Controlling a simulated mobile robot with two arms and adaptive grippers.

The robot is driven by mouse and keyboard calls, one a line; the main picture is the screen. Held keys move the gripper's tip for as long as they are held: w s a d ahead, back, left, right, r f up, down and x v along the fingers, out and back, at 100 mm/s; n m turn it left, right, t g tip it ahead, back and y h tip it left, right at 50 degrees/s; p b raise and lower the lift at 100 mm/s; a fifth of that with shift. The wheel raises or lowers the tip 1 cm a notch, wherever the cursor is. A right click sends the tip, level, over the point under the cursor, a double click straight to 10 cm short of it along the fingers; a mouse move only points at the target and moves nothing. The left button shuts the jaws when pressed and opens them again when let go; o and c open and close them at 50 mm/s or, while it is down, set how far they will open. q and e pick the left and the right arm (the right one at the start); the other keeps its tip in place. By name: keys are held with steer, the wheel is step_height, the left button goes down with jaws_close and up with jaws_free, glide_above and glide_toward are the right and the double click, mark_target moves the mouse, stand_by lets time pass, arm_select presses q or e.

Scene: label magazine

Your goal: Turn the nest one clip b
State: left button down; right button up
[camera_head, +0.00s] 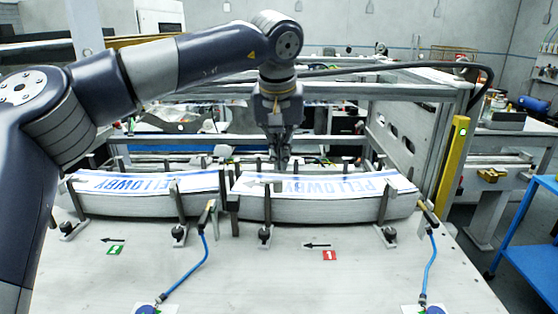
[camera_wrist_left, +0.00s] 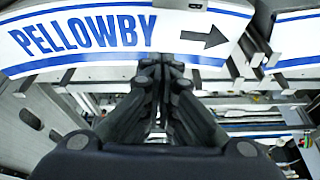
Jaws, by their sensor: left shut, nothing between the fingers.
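Two curved stacks of printed PELLOWBY labels lie side by side, a left stack (camera_head: 145,204) and a right stack (camera_head: 325,208). The right one is behind a red marker plate (camera_head: 330,256), the left behind a green one (camera_head: 115,250). Upright clips with dark knobs stand along the front of the right stack, one near its left end (camera_head: 265,234) and one near its right end (camera_head: 389,234). My left gripper (camera_head: 282,166) is shut and empty, pointing down at the back edge of the right stack. In the wrist view its fingertips (camera_wrist_left: 161,68) overlap the label edge. Which clip is b cannot be read.
Blue hoses (camera_head: 204,262) and (camera_head: 433,264) run from front sensors across the table. More posts stand behind the stacks, partly hidden by my arm. A grey frame (camera_head: 400,125) and yellow post (camera_head: 453,160) bound the right. The front tabletop (camera_head: 260,285) is mostly clear.

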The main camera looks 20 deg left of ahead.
arm_select(q)
steer(key=shift+s+f, duration=0.3)
steer(key=shift+f, duration=0.25)
steer(key=shift+s+d+r+p, duration=0.15)
steer(key=shift+s+p, duration=0.1)
steer(key=shift+s, duration=0.3)
steer(key=shift+s+d+p, duration=0.1)
steer(key=shift+s+p, duration=0.15)
steer(key=shift+s, duration=0.75)
arm_select(e)
steer(key=shift+w+a+r, duration=0.25)
steer(key=shift+w+r, duration=0.05)
steer(key=shift+r, duration=0.15)
steer(key=shift+w+a+r, duration=0.25)
steer(key=shift+r, duration=0.15)
arm_select(q)
steer(key=shift+d, duration=0.1)
arm_select(e)
steer(key=shift+w, duration=0.1)
arm_select(q)
steer(key=shift+d, duration=0.15)
arm_select(e)
steer(key=shift+w+d, duration=0.1)
steer(key=shift+w, duration=0.1)
arm_select(q)
steer(key=shift+m, duration=0.3)
